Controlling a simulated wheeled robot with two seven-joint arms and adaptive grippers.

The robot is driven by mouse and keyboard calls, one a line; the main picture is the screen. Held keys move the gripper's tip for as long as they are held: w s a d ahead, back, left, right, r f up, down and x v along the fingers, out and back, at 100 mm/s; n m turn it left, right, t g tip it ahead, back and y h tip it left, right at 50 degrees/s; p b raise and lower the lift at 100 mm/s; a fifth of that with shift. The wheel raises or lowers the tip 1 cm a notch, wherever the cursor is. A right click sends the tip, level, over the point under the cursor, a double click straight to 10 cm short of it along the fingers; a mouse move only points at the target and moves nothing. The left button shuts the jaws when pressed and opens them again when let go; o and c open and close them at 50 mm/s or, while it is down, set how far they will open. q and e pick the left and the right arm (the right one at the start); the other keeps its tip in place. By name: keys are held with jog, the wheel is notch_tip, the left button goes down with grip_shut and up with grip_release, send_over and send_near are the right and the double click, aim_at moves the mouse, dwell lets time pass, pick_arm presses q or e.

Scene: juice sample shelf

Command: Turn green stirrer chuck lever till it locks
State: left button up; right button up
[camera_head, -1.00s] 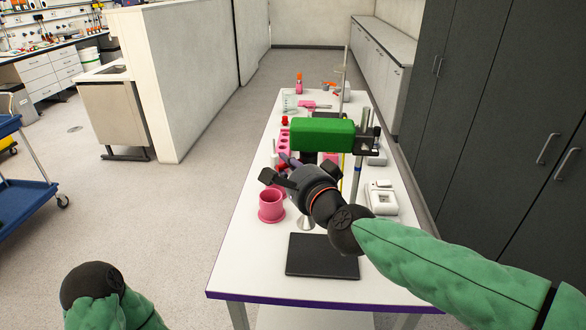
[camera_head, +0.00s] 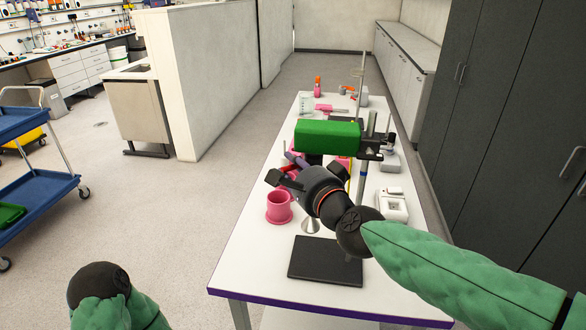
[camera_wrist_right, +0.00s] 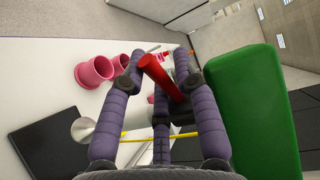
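The green stirrer (camera_head: 328,137) is a block held on an upright rod above the table, and its side fills the right of the wrist view (camera_wrist_right: 245,110). A red lever (camera_wrist_right: 162,77) sits between the purple fingers of my right gripper (camera_wrist_right: 158,64). The left finger is close to the lever, and a gap shows on the right, so the fingers look open around it. In the head view, my right gripper (camera_head: 292,165) is just below and left of the stirrer, and the lever is mostly hidden. My left arm shows at the bottom left, its gripper out of view.
A pink cup (camera_head: 279,207) stands left of my right wrist. A black plate (camera_head: 326,260) lies on the white table (camera_head: 245,255) in front. A white device (camera_head: 392,204) stands to the right. A blue cart (camera_head: 40,185) is at the far left.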

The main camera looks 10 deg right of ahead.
jog(key=v, duration=1.2)
dwell(0.4)
